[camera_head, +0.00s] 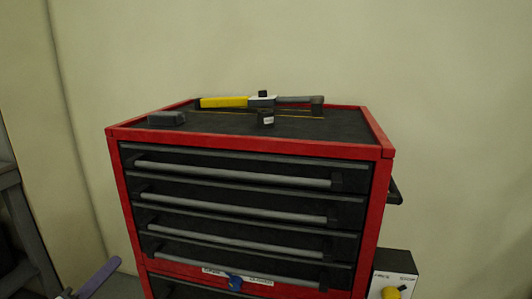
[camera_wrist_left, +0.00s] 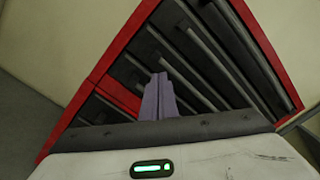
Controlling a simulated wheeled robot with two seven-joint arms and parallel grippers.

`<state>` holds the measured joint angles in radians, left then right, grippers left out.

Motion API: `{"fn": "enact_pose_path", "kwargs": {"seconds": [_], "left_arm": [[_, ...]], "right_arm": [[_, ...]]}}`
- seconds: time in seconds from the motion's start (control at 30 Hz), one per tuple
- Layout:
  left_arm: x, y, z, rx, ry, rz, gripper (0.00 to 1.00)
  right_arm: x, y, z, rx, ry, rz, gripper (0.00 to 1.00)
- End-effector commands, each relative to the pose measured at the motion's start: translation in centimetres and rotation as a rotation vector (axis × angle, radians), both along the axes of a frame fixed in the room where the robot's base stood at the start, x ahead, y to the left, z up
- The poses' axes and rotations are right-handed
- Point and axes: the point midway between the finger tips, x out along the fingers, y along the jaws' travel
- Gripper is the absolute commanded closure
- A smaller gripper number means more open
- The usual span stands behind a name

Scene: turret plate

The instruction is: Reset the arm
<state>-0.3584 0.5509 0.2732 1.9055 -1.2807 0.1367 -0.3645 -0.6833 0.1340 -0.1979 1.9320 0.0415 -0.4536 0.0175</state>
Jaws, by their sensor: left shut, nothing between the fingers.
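My left gripper (camera_head: 112,264) shows at the lower left of the head view as purple fingers, left of the red tool cabinet (camera_head: 376,205) and well below its top. In the left wrist view its purple fingers (camera_wrist_left: 158,82) are together, with nothing between them. Behind them the cabinet's drawer fronts appear tilted. I see no contact between the fingers and the cabinet. My right gripper is in neither view.
On the cabinet's black top lie a yellow-handled tool (camera_head: 224,102), a grey block (camera_head: 166,118) and a small dark block (camera_head: 266,117). The drawers look closed. A box with a yellow knob (camera_head: 391,293) stands at the lower right. A grey frame (camera_head: 22,215) is at the left edge.

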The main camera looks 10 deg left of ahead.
Motion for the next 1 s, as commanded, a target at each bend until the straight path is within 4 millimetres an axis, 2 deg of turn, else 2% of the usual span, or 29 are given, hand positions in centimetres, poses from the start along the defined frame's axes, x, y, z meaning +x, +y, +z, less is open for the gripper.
{"fn": "enact_pose_path", "kwargs": {"seconds": [0.03,0.17,0.2,0.3,0.43,0.5,0.6,0.7,0.8,1.0], "left_arm": [[-1.2,-1.4,-3.2,-0.224,0.047,0.027,1.0],[-4.6,-4.8,-11.0,-0.783,0.185,0.153,1.0],[-5.9,-6.1,-13.5,-0.944,0.237,0.204,1.0],[-9.5,-9.8,-19.2,-1.296,0.366,0.339,1.0],[-14.3,-15.5,-24.8,-1.662,0.534,0.519,1.0],[-16.6,-18.5,-26.8,-1.809,0.612,0.605,1.0],[-19.2,-21.8,-28.4,-1.96,0.701,0.701,1.0],[-20.7,-24.0,-29.2,-2.046,0.757,0.762,1.0],[-21.3,-24.8,-29.4,-2.08,0.779,0.785,1.0],[-21.3,-24.8,-29.4,-2.08,0.779,0.785,1.0]], "right_arm": [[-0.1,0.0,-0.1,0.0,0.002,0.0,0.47],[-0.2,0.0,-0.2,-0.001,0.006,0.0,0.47],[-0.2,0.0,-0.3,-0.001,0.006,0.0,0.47],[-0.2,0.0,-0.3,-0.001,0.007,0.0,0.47],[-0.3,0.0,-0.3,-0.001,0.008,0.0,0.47],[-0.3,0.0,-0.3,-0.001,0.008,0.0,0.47],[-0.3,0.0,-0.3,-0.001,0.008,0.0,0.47],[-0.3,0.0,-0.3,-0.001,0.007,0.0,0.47],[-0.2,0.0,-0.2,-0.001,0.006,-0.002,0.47],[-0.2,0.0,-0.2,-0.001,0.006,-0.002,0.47]]}}
